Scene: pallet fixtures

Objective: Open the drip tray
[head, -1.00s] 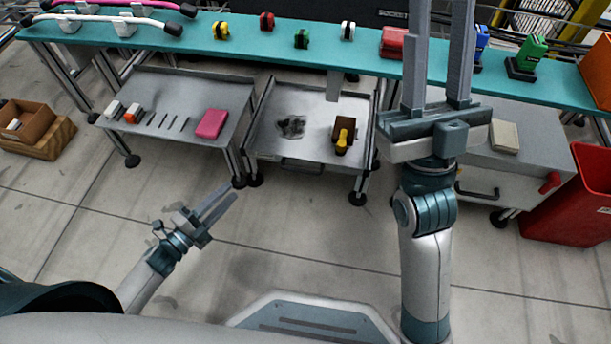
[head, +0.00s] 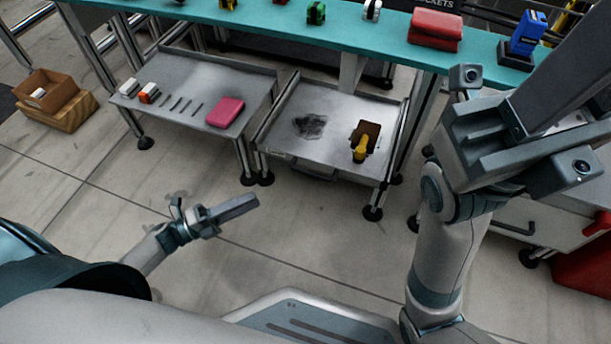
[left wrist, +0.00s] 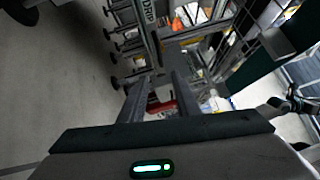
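The drip tray is probably the shallow grey metal tray (head: 340,108) on the middle stand in the head view. It has a dark stain (head: 310,126) and a handle (head: 312,171) under its front edge. A label reading DRIP (left wrist: 149,12) shows on a dark edge in the left wrist view. My left gripper (head: 246,205) is in front of the stands, apart from the tray. Its two fingers stand apart with nothing between them in the left wrist view (left wrist: 158,85). My right gripper (head: 597,85) is large at the right, open, its fingertips partly out of frame.
A brown holder with a yellow-handled tool (head: 362,147) sits on the tray. A left stand (head: 200,75) carries a pink block (head: 225,112) and small parts. A teal shelf (head: 390,40) runs behind. A grey drawer cabinet (head: 540,215) stands right. The floor in front is clear.

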